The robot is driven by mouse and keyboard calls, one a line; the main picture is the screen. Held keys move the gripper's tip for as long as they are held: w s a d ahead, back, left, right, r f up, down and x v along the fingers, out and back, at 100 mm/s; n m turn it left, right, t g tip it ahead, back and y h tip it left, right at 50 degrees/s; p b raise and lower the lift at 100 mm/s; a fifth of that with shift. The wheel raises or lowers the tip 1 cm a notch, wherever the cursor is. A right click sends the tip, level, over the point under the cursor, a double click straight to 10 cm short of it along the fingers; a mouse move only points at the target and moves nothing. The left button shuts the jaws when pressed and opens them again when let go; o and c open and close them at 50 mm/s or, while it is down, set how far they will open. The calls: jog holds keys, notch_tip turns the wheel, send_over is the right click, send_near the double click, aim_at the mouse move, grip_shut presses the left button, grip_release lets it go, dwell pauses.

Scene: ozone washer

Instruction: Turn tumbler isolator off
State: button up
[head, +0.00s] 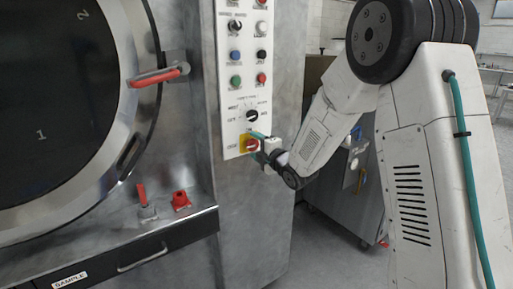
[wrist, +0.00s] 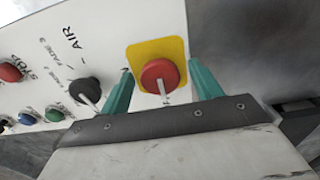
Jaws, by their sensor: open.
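The tumbler isolator appears to be the red rotary knob on a yellow plate at the bottom of the white control panel. In the head view the red knob (head: 251,145) is partly beside my gripper (head: 262,146), which reaches it from the right. In the wrist view the red knob (wrist: 159,75) sits on its yellow plate (wrist: 143,50) between the two teal fingers of my open gripper (wrist: 160,88). The fingers stand on either side of the knob, apart from it as far as I can tell. A pale pointer mark shows on the knob's lower side.
A black selector knob (wrist: 85,90) is just left of my left finger. The white panel (head: 236,100) carries several buttons above. The large round door (head: 130,60) with a red handle (head: 158,76) is at left. Grey floor (head: 325,255) is free at lower right.

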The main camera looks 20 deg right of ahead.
jog(key=v, duration=0.8)
jog(key=shift+w, duration=0.1)
